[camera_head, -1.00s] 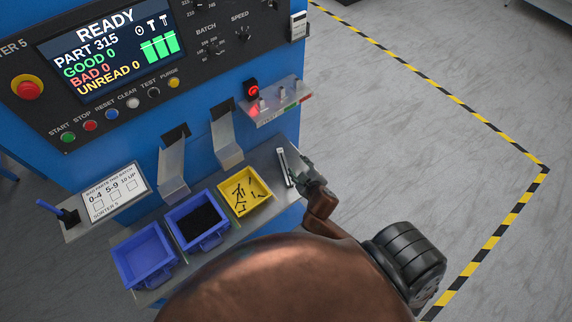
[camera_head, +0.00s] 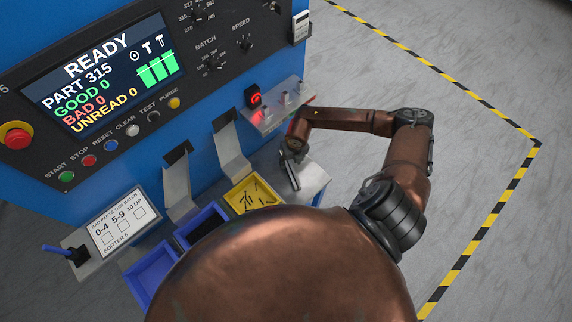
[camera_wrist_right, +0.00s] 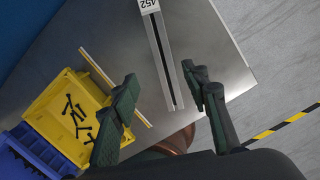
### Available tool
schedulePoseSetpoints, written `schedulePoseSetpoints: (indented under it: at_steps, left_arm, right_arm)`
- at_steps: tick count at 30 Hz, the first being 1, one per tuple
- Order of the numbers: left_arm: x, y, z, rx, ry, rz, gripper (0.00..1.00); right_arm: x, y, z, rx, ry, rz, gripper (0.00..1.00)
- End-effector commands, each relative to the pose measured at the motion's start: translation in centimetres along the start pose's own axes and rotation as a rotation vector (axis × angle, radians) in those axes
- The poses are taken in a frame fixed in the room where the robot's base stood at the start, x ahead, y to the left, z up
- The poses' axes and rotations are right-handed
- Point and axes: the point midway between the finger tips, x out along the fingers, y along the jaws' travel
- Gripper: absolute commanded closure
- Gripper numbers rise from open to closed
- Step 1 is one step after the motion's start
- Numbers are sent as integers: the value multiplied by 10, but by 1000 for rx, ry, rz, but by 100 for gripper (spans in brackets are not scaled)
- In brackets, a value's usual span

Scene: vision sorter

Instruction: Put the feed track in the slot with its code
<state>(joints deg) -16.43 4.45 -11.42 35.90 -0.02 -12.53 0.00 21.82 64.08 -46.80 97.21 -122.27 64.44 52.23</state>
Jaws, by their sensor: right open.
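The feed track (camera_head: 291,174) is a narrow metal bar lying on the grey shelf right of the yellow bin. In the right wrist view, the feed track (camera_wrist_right: 160,53) has a dark groove along it and a white tag reading 452 at its upper end. My right gripper (camera_head: 292,154) is above the track. In the wrist view, the open right gripper (camera_wrist_right: 166,91) has one finger on each side of the track's lower part; I cannot tell how high above it they are. A coded slot is not clearly readable. My left gripper is not in view.
The yellow bin (camera_head: 232,195) holds dark screws, with blue bins to its left. Metal chutes (camera_head: 230,148) come from the blue machine. The screen (camera_head: 100,72) reads READY, PART 315.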

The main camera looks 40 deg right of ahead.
Motion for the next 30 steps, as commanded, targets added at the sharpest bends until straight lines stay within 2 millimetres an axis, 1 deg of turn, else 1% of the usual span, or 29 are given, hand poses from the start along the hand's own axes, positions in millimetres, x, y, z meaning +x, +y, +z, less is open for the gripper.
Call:
schedulePoseSetpoints:
  at_steps: [1,3,6,8,11,13,16,18,20,23,29,30]
  left_arm:
    - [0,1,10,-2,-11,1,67]
    - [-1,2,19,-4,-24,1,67]
    - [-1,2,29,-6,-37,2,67]
    - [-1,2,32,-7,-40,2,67]
    - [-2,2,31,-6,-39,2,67]
    - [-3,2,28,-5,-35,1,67]
    - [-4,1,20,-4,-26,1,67]
    - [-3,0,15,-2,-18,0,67]
    - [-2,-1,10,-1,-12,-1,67]
    - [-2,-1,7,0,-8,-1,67]
    - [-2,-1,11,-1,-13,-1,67]
    - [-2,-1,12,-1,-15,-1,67]
  right_arm:
    - [1,-8,3,1,-3,-24,58]
    - [7,-13,4,2,-3,-39,58]
    - [18,-13,3,1,-3,-40,58]
    - [24,-13,3,1,-3,-40,58]
    - [34,-10,3,1,-3,-37,58]
    - [44,-7,2,1,-2,-36,58]
    - [59,-4,2,1,-2,-36,58]
    - [68,-6,2,1,-2,-37,58]
    - [74,-6,2,1,-2,-36,58]
    - [78,-6,2,0,-3,-35,58]
    - [78,-6,2,0,-4,-35,58]
    - [78,-6,2,0,-4,-35,61]
